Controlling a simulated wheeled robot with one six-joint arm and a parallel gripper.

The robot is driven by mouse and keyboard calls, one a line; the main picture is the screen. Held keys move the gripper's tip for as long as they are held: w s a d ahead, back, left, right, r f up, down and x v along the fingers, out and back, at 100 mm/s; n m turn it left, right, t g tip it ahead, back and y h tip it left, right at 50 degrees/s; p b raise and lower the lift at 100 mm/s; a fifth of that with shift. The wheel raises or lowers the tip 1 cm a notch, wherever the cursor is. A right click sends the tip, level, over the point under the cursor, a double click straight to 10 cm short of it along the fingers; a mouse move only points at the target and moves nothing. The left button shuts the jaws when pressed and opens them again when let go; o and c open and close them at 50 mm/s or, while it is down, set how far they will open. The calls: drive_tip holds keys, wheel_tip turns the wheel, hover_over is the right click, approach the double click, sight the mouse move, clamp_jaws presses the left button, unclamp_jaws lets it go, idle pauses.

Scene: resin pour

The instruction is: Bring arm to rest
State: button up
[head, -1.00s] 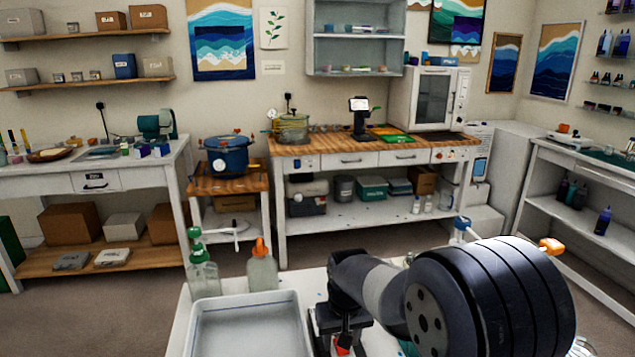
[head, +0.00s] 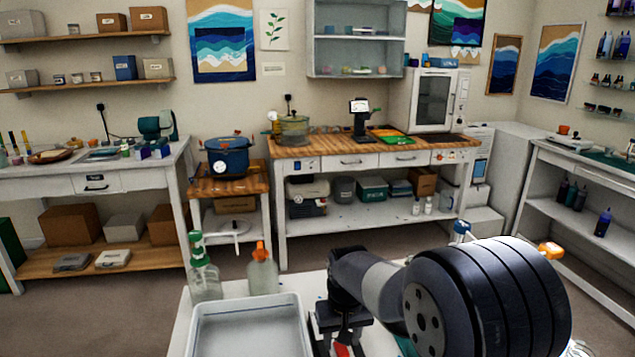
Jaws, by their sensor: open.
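My arm reaches in from the lower right over the near white table (head: 180,325). Its large dark joint fills the lower right, and a grey link runs left from it. My gripper (head: 341,335) hangs at the end of that link, pointing down, just right of a white tray (head: 247,300). It is open, and I see nothing held between its jaws. The fingertips are partly cut off by the lower edge, beside a small red item (head: 342,350) whose contact with them I cannot make out.
A green-topped bottle (head: 203,275) and an orange-topped bottle (head: 262,272) stand behind the tray. A blue-capped bottle (head: 461,230) stands behind my arm. A blue pot (head: 227,158) sits on a wooden side stand. Open floor lies between the near table and the back workbench (head: 340,160).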

wheel_tip(320, 180, up, 9)
drive_tip(key=s, duration=0.1)
drive_tip(key=f, duration=0.7)
drive_tip(key=w+f, duration=0.1)
drive_tip(key=f, duration=0.2)
drive_tip(key=shift+f, duration=0.4)
drive_tip(key=shift+t+b, duration=0.3)
drive_tip(key=shift+b, duration=0.6)
drive_tip(key=shift+s+b, duration=0.15)
drive_tip(key=shift+b, duration=0.3)
drive_tip(key=t+b, duration=0.1)
drive_tip(key=b, duration=0.1)
drive_tip(key=t+b, duration=0.1)
drive_tip(key=b, duration=0.2)
drive_tip(key=shift+s+y, duration=0.25)
drive_tip(key=shift+y, duration=0.05)
